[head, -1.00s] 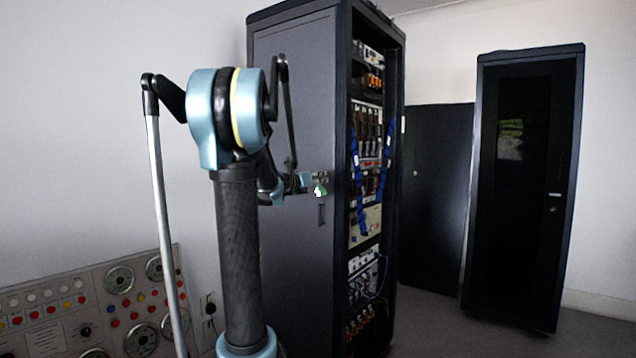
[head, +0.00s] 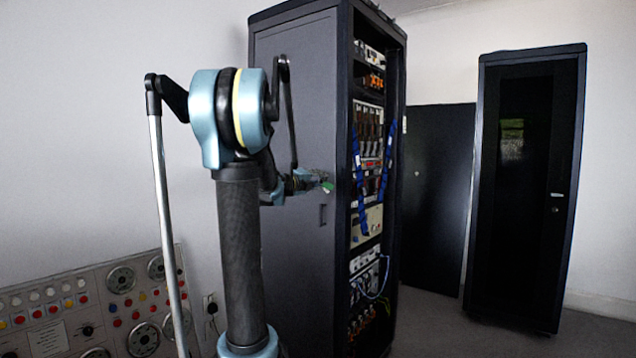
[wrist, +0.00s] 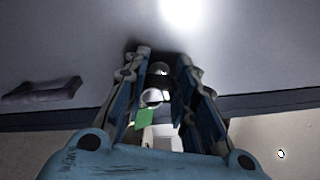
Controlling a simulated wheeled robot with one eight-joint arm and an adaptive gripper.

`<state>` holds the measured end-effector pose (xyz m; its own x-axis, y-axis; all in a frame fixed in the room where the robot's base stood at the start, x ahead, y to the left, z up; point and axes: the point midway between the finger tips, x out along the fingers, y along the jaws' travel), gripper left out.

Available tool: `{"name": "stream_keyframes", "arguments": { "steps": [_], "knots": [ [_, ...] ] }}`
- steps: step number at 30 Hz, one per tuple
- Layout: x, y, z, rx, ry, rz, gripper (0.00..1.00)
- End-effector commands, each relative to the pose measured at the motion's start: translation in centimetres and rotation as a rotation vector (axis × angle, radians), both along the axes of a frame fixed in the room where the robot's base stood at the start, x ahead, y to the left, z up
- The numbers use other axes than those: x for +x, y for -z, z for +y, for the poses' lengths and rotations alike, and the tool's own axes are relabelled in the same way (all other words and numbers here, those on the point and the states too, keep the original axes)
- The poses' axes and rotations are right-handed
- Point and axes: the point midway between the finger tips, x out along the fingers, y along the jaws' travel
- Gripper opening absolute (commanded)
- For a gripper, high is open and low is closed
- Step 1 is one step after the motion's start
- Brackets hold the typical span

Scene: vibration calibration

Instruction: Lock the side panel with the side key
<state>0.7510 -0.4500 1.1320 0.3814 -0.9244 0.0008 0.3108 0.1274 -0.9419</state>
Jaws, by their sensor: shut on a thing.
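The side panel (head: 295,110) is the dark grey flat side of the open rack. It also fills the upper part of the wrist view (wrist: 80,45). My gripper (head: 316,179) is at the panel near its front edge. In the wrist view my gripper (wrist: 160,70) has its fingers close together around the silver side key (wrist: 152,97). A green tag (wrist: 144,118) hangs by the key, and a bit of green also shows in the head view (head: 328,187). A round metal lock (wrist: 158,68) shows between the fingertips at the panel. Whether the key is seated in it is hard to tell.
A recessed handle (head: 322,215) is on the panel below my gripper. The open rack front (head: 368,150) holds equipment and blue cables. A loose dark panel (head: 435,190) and a closed cabinet (head: 525,190) stand at the right. A control board (head: 110,300) is at lower left.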

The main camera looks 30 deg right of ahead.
Motion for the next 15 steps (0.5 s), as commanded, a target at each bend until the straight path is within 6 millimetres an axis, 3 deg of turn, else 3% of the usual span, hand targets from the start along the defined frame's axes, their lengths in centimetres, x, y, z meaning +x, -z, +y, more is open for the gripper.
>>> {"name": "stream_keyframes", "arguments": {
  "steps": [15],
  "knots": [
    [0.23, 0.26, 0.19, -0.116, -0.009, 0.285, 0.01]
  ]
}}
